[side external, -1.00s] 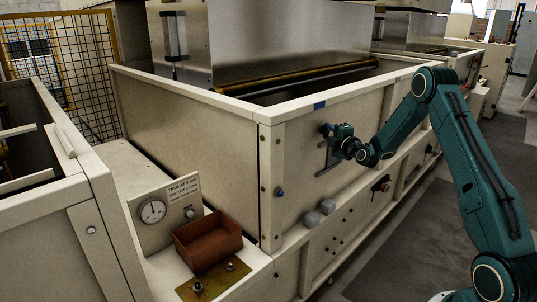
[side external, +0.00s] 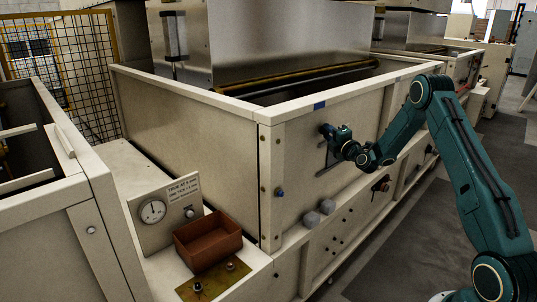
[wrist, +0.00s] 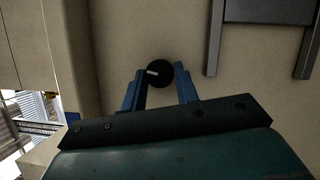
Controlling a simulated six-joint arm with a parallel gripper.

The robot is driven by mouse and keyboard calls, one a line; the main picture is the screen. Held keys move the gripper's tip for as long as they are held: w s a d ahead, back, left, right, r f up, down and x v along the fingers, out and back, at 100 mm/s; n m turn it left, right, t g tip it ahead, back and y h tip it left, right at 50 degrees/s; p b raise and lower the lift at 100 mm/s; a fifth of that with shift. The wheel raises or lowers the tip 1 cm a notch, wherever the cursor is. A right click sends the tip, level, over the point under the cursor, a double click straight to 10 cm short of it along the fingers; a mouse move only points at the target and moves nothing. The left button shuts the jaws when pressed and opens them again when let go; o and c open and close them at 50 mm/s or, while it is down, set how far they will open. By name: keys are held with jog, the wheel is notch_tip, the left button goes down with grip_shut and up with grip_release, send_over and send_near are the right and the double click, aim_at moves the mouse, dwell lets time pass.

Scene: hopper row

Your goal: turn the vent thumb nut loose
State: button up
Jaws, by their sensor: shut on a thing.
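The vent thumb nut (wrist: 158,75) is a round black knob with a short pale mark, seen on the cream panel in the wrist view. My gripper (wrist: 160,70) has one blue finger at each side of the knob and is shut on it. In the side external view my gripper (side external: 327,131) reaches the upper part of the hopper's front panel (side external: 300,155). The nut itself is hidden there behind the fingers and wrist.
A dark bracket (wrist: 214,45) stands right of the nut in the wrist view. A small blue knob (side external: 281,193) and two grey knobs (side external: 312,220) are on the hopper front. An open brown tray (side external: 207,258) sits by a dial gauge (side external: 152,211) on the left ledge.

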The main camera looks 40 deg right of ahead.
jog(key=shift+f+n+t, duration=0.1)
jog(key=shift+n+t, duration=0.5)
jog(key=shift+n, duration=0.8)
jog(key=o, duration=1.1)
jog(key=shift+c, duration=0.2)
jog(key=shift+r+m+g, duration=0.2)
jog(key=shift+m+g, duration=0.7)
jog(key=shift+m, duration=1.2)
